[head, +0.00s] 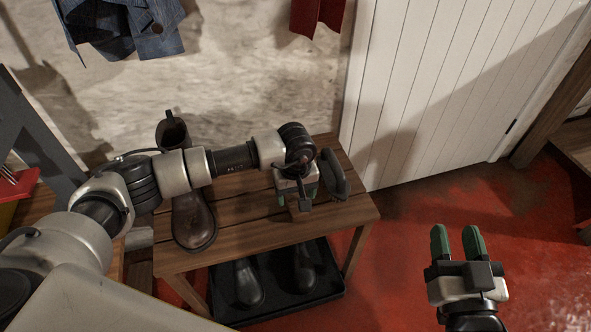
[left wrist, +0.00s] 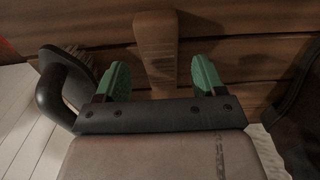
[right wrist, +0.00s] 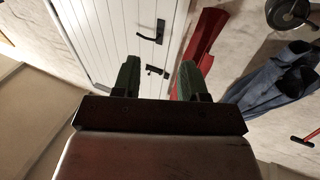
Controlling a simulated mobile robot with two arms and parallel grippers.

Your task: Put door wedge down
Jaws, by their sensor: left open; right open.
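The door wedge (left wrist: 157,48) is a brown wooden piece against the slats of the wooden bench (head: 235,210). In the left wrist view its near end lies between the two green fingers, with a gap on each side. My left gripper (head: 297,192) is open over the right part of the bench, and its own arm partly hides the spot in the head view. My right gripper (head: 458,242) is open and empty over the red floor, right of the bench. In the right wrist view its green fingers (right wrist: 158,80) are apart with nothing between them.
A black-handled brush (head: 333,174) stands close right of my left gripper. Below, a black tray (head: 318,292) holds dark boots. A white door (head: 430,95) is behind; red floor is clear at right.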

